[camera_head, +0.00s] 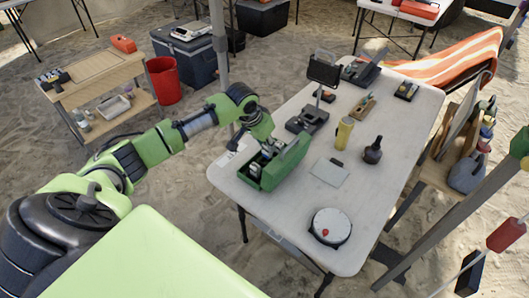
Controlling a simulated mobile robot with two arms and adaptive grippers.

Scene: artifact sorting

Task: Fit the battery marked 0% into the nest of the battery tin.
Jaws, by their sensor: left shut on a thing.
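The green battery tin (283,175) stands open on the near left part of the white folding table, its lid raised on the right side. My left gripper (268,150) reaches down over the tin's open inside from the upper left. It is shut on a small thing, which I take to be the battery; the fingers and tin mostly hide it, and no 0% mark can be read. Small light and grey shapes show inside the tin, but the nest is too small to make out. I cannot tell whether the held battery touches the nest. My right gripper is not in view.
The white table (285,215) also bears a yellow cylinder (344,133), a dark bottle (373,151), a grey flat plate (329,172), a round white device (330,227) and a black stand (308,119). A tent pole (221,45) rises behind my left arm. Table is clear left of the round device.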

